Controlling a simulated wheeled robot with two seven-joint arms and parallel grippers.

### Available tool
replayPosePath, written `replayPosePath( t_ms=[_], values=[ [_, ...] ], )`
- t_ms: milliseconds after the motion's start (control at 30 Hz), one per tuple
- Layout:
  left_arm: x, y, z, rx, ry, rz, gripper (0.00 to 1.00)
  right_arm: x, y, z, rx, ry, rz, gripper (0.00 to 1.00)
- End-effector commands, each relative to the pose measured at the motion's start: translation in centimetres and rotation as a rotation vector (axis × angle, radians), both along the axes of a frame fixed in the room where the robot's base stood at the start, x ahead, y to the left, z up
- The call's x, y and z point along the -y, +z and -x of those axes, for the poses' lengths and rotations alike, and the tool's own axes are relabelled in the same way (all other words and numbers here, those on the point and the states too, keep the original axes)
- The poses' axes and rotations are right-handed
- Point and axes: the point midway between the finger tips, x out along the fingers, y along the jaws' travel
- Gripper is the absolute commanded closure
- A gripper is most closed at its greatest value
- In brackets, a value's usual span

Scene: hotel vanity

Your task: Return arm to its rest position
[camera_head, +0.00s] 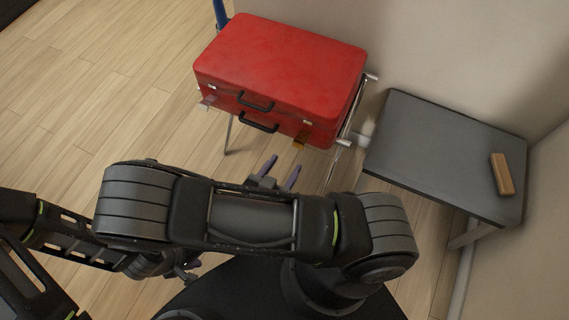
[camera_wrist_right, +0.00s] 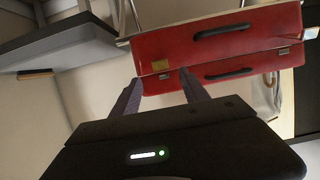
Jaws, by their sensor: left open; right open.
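My right gripper (camera_head: 280,173) is open and empty, just in front of the red suitcase (camera_head: 280,68). In the right wrist view its two fingers (camera_wrist_right: 160,98) stand apart with nothing between them. The suitcase (camera_wrist_right: 225,38) lies beyond the fingertips there, and I see no contact. My right arm crosses the lower middle of the head view. My left gripper (camera_head: 188,273) shows small at the lower left, partly hidden behind arm links.
The suitcase rests on a metal-legged rack (camera_head: 228,133). A grey table (camera_head: 430,140) stands to its right against the wall, with a brown block (camera_head: 502,174) on it. Wooden floor (camera_head: 90,85) is clear at the left.

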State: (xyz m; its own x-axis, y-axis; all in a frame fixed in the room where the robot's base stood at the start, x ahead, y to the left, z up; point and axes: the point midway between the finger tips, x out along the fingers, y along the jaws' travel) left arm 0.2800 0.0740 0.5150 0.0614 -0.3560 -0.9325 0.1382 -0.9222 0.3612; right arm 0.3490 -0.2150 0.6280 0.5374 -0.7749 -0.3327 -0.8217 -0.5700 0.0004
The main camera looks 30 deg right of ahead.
Motion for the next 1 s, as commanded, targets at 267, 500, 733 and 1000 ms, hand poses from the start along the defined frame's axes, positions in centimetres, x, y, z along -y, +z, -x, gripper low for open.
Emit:
replayPosePath(
  t_ms=[267, 500, 733, 1000],
  values=[
    [0.0, 0.0, 0.0, 0.0, 0.0, 0.0, 0.47, 0.0, 0.0, 0.0, 0.0, 0.0, 0.0, 0.47],
    [0.0, 0.5, 0.0, 0.0, 0.0, 0.0, 0.47, -0.2, -1.6, 0.1, -0.099, 0.026, -0.053, 0.47],
    [0.0, 2.3, 0.0, 0.0, 0.001, 0.0, 0.47, -3.2, -7.6, 2.1, -0.471, 0.172, -0.323, 0.47],
    [0.0, 4.9, 0.0, -0.001, 0.002, 0.001, 0.47, -11.4, -8.8, 5.7, -0.825, 0.569, -0.794, 0.47]
  ],
)
